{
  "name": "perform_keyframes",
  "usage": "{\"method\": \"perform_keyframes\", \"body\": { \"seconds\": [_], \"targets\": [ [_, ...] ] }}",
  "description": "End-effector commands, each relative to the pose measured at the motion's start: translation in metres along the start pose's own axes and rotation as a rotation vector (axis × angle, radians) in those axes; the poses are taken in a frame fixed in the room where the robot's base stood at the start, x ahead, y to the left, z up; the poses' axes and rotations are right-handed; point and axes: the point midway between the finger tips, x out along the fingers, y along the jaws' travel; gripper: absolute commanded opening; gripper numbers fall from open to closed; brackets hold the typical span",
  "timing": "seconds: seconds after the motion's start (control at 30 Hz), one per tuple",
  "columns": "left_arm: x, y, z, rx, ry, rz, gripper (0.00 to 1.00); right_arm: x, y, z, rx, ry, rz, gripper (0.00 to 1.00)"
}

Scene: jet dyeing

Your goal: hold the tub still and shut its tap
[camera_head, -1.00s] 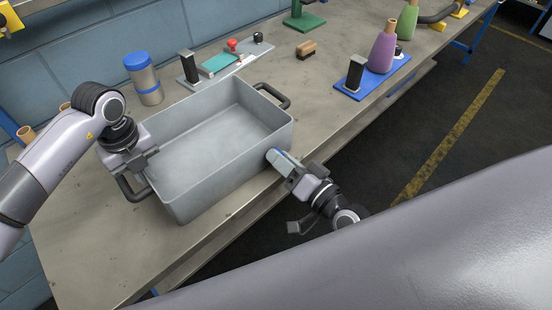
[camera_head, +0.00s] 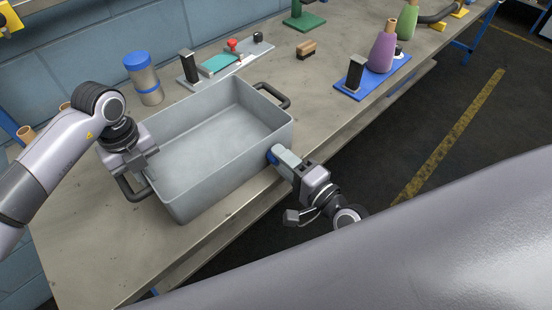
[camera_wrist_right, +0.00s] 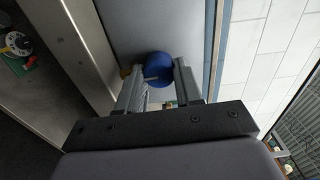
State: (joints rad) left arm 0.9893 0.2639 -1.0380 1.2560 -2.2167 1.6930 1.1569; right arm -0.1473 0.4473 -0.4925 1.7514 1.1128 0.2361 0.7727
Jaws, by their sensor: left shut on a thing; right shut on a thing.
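The grey tub (camera_head: 221,169) sits upright on the workbench near its front edge and looks empty. My left gripper (camera_head: 142,164) is shut at the tub's left end, on the dark left handle (camera_head: 131,192); its fingertips partly hide the hold. The blue tap (camera_head: 271,156) is on the tub's front wall, near the right corner. My right gripper (camera_head: 279,159) is shut on it from the front. In the right wrist view the tap's round blue knob (camera_wrist_right: 158,69) shows between the two fingers of the right gripper (camera_wrist_right: 159,82).
A blue-capped jar (camera_head: 147,82) stands behind the tub. A tray with a teal pad (camera_head: 219,64), a wooden brush (camera_head: 306,49) and a blue board (camera_head: 371,80) with a purple bottle (camera_head: 382,50) stand further back. The bench between tub and blue board is clear.

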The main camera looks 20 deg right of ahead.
Motion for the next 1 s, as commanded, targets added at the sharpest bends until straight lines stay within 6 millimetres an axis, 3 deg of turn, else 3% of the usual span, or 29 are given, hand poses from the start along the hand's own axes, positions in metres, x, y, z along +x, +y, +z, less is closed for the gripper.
{"method": "perform_keyframes", "body": {
  "seconds": [0.57,0.6,0.67,1.0],
  "targets": [
    [-0.0002,0.0008,0.0008,-0.002,-0.001,0.001,0.00,0.0000,0.0000,-0.0009,0.034,0.002,0.000,0.04],
    [-0.0002,0.0008,0.0008,-0.002,-0.001,0.001,0.00,0.0000,0.0000,-0.0010,0.034,0.002,0.000,0.41],
    [-0.0002,0.0008,0.0008,-0.002,-0.001,0.001,0.00,0.0000,0.0000,-0.0009,0.033,0.002,0.000,0.61],
    [-0.0002,0.0007,0.0007,-0.002,-0.001,0.001,0.00,-0.0018,0.0004,-0.0004,0.032,0.001,0.001,0.61]
  ]
}}
